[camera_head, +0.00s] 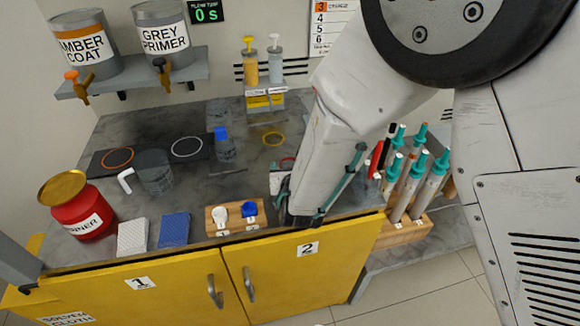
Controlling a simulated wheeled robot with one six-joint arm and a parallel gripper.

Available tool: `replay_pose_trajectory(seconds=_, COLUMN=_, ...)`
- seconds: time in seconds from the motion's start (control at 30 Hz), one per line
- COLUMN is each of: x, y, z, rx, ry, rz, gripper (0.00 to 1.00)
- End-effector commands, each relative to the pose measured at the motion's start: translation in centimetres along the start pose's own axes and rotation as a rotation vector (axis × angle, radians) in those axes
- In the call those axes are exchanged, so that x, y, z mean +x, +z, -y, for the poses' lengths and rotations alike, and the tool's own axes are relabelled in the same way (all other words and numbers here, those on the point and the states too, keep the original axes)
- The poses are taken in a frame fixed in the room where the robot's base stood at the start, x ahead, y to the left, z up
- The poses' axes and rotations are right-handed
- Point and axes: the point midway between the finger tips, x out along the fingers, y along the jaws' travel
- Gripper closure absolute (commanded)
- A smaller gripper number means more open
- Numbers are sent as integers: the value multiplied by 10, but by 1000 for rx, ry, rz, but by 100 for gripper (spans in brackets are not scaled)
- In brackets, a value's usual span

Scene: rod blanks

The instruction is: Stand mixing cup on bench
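A clear grey cup with a white handle (155,174), which looks like the mixing cup, stands upright on the grey bench (120,212) at the left, by the dark mat. My gripper (297,218) hangs at the bench's front edge, right of the small wooden block and well apart from the cup. My arm covers most of it, so I cannot tell whether its fingers are open or hold anything.
A red tin (82,208) and white and blue pads (174,230) are at the front left. A wooden block (236,217) holds small white and blue items. Tall rods stand in a rack (402,232) at right. Paint cans sit on a shelf (140,82).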

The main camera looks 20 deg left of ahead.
Motion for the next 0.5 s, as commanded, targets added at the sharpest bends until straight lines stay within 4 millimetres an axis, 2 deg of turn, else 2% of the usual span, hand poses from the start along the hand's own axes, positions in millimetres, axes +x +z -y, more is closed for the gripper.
replay_pose_trajectory(seconds=0.33, x=-1, y=4, z=0, rx=1, ry=0, rz=2, gripper=30)
replay_pose_trajectory(seconds=0.5, x=-24, y=4, z=-1, rx=0, ry=2, rz=1, gripper=30)
